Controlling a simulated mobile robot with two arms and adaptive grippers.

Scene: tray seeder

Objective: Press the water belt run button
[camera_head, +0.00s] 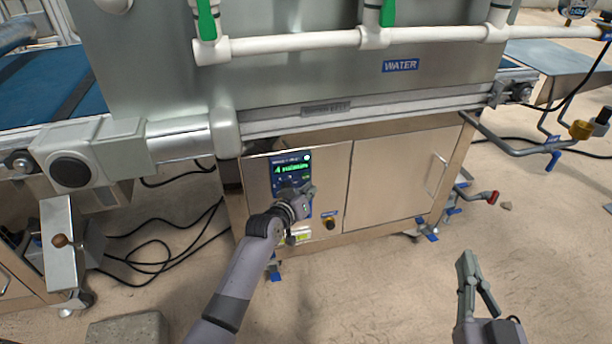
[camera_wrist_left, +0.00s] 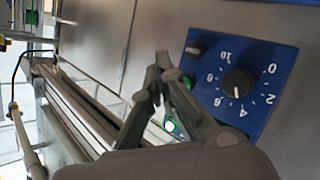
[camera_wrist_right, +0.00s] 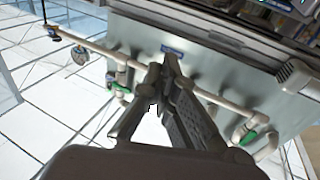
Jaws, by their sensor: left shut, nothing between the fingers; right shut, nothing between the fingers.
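A control panel with a lit green-text screen (camera_head: 291,170) is on the steel cabinet front under the WATER sign (camera_head: 401,65). My left gripper (camera_head: 306,190) is shut and empty in front of this panel and covers its lower part. In the left wrist view, a blue plate (camera_wrist_left: 252,75) carries a numbered dial (camera_wrist_left: 237,83) and a black knob (camera_wrist_left: 195,48). Which button is the water belt run button cannot be read. My right gripper (camera_head: 466,262) is shut and empty, away from the cabinet.
White water pipes (camera_head: 300,42) run above. A blue belt (camera_head: 60,80) is at the left. Black cables (camera_head: 150,255) lie on the floor.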

